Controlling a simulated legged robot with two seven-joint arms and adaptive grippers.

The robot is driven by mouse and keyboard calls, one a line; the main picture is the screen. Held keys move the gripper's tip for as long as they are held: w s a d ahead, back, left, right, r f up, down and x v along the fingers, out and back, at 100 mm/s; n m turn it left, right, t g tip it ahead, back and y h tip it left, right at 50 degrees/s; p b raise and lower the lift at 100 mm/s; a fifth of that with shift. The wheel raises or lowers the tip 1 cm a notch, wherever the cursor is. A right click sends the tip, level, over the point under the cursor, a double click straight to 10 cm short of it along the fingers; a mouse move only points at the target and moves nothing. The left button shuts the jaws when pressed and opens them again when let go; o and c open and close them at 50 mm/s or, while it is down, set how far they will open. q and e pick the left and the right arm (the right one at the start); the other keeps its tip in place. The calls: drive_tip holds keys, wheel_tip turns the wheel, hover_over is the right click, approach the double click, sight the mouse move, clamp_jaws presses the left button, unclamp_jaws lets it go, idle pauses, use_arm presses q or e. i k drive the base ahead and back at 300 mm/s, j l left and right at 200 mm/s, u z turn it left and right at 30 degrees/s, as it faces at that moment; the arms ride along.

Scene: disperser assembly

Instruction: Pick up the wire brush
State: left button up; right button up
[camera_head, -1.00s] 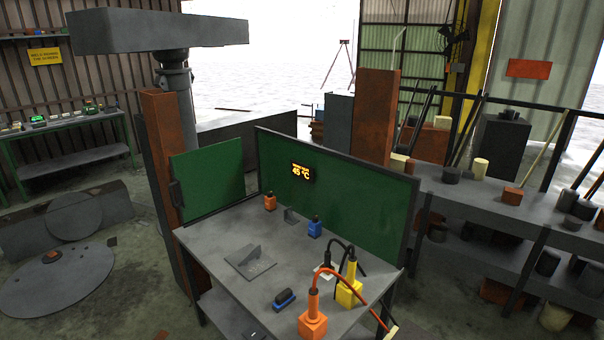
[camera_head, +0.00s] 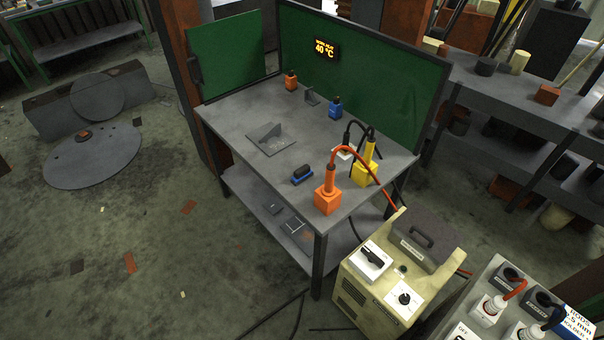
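A small dark item on a blue base (camera_head: 302,175) lies on the grey worktable (camera_head: 225,113), left of the orange block holder. It looks like the wire brush, but it is too small to be sure. It lies low and flat, near the table's front edge, with nothing on top of it. Neither of my grippers shows in the head view.
An orange holder (camera_head: 327,200) and a yellow holder (camera_head: 365,174) with cabled tools stand at the table's right end. A bracket plate (camera_head: 272,140) lies mid-table. Green screens (camera_head: 365,75) close its back. A beige machine (camera_head: 385,290) stands at front right. Floor at left is mostly open.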

sight(304, 172)
drive_tip(key=i+j, duration=0.3)
drive_tip(key=j, duration=0.15)
drive_tip(key=i+j+z, duration=0.2)
drive_tip(key=z, duration=0.15)
drive_tip(key=i+j+z, duration=0.1)
drive_tip(key=j+z, duration=0.2)
drive_tip(key=i+j+z, duration=0.1)
drive_tip(key=j+z, duration=0.25)
